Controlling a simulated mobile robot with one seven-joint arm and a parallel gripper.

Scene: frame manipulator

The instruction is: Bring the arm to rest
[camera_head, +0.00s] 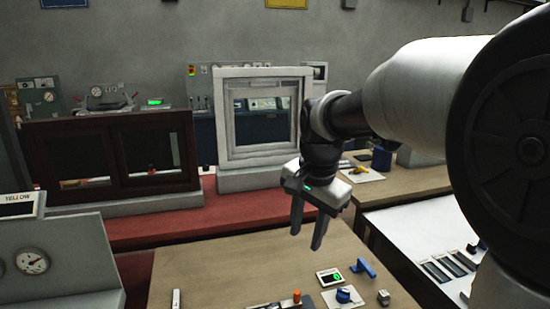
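My arm reaches in from the right side of the head view, with its large white and black links close to the camera. My gripper (308,240) hangs from the wrist, pointing down, above the back part of a wooden-topped table (215,265). Its two dark fingers stand apart with nothing seen between them. A small green light shows on the gripper body. The fingertips look clear of the items on the table.
On the table are a blue handle (364,268), a blue knob (345,295) and a small display (329,277). A white framed window (234,155) stands behind the gripper. A dark brown frame (120,155) is at left. A grey gauge box (60,262) is at lower left.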

